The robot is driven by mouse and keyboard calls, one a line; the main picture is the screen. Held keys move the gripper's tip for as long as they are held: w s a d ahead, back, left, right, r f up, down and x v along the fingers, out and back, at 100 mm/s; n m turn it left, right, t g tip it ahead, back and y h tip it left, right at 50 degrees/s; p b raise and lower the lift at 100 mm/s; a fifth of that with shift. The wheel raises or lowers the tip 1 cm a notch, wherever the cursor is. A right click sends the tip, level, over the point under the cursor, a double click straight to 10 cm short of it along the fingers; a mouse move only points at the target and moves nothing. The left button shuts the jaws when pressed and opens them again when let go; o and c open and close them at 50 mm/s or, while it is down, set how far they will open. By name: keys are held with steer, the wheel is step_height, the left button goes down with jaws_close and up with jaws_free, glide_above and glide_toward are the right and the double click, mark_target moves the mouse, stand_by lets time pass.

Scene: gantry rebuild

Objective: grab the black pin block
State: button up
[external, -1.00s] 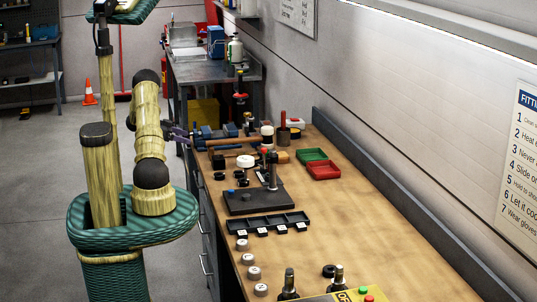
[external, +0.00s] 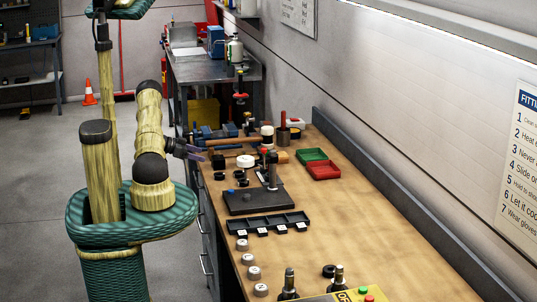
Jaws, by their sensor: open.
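My gripper (external: 197,153), with purple-grey fingers, is open and empty at the left edge of the wooden workbench (external: 370,240). I cannot tell for sure which item is the black pin block. Several small black pieces (external: 242,182) stand on the bench to the right of and nearer the camera than my gripper. Nearer still is a flat black plate (external: 245,205) with an upright post. My gripper appears apart from all of these.
A green tray (external: 312,154) and a red tray (external: 324,171) sit to the right. Grey round caps (external: 254,272) line the near left edge. The bench's right middle is clear.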

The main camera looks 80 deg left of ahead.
mark_target(217, 158)
steer(key=p+x, duration=0.1)
steer(key=x, duration=0.5)
steer(key=shift+f, duration=0.1)
steer(key=shift+w+p, duration=0.15)
steer(key=shift+p, duration=0.15)
steer(key=p+x, duration=0.2)
steer(key=x, duration=0.2)
steer(key=shift+w+f, duration=0.2)
steer(key=shift+w, duration=0.35)
steer(key=shift+c, duration=0.4)
steer(key=c, duration=1.2)
steer(key=shift+c, duration=0.2)
steer(key=shift+r, duration=0.15)
